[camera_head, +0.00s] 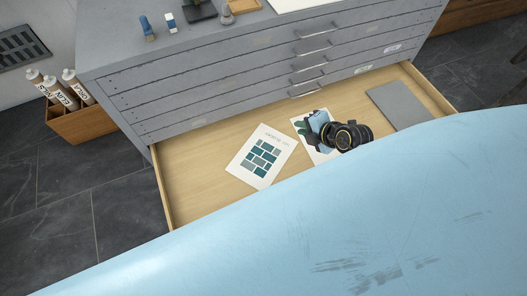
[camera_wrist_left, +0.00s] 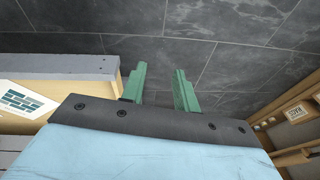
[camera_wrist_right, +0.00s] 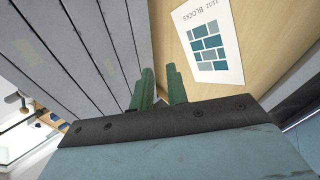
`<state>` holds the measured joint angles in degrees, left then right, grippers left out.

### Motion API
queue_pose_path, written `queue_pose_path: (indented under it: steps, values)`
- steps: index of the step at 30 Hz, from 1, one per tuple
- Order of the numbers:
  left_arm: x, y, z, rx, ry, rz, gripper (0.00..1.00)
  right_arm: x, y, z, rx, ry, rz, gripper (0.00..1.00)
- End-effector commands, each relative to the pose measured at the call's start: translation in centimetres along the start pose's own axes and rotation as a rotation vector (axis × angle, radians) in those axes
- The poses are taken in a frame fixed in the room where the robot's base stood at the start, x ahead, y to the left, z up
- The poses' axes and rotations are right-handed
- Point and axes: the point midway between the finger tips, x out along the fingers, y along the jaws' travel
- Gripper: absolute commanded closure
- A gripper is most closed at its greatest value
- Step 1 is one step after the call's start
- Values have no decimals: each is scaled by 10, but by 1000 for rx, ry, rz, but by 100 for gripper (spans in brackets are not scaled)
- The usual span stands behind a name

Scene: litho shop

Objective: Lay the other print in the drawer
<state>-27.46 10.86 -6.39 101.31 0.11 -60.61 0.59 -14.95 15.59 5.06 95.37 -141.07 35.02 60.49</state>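The block print (camera_head: 262,155), a white sheet with teal blocks, lies flat in the open drawer (camera_head: 205,160). A second white print (camera_head: 316,154) lies to its right, largely covered by my right gripper (camera_head: 303,128); its picture is mostly hidden. The block print also shows in the right wrist view (camera_wrist_right: 208,42) and at the left edge of the left wrist view (camera_wrist_left: 25,101). My right gripper (camera_wrist_right: 159,88) is open, with nothing between its fingers. My left gripper (camera_wrist_left: 158,88) is open and empty above the floor, beside the drawer, and is out of the head view.
A grey board (camera_head: 398,103) lies at the drawer's right end. The grey cabinet (camera_head: 230,75) rises behind, with small items on top. A wooden box (camera_head: 82,122) with labelled tubes stands on the floor at left. My light-blue body covers the lower head view.

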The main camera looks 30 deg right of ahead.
Motion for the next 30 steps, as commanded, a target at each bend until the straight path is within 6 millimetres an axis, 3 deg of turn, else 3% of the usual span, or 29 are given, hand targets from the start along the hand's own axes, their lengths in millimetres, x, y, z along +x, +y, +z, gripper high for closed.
queue_pose_path:
  steps: [6,18,23,30]
  values:
    - [15,-9,13,2,-13,-12,70,-6,4,0,1,0,0,85]
    - [18,-8,15,3,-15,-11,70,-4,0,-5,26,18,7,85]
    - [31,-7,30,9,-31,-8,70,2,-16,-24,165,86,43,85]
    - [56,-5,64,22,-57,-2,70,8,-62,-40,504,87,85,85]
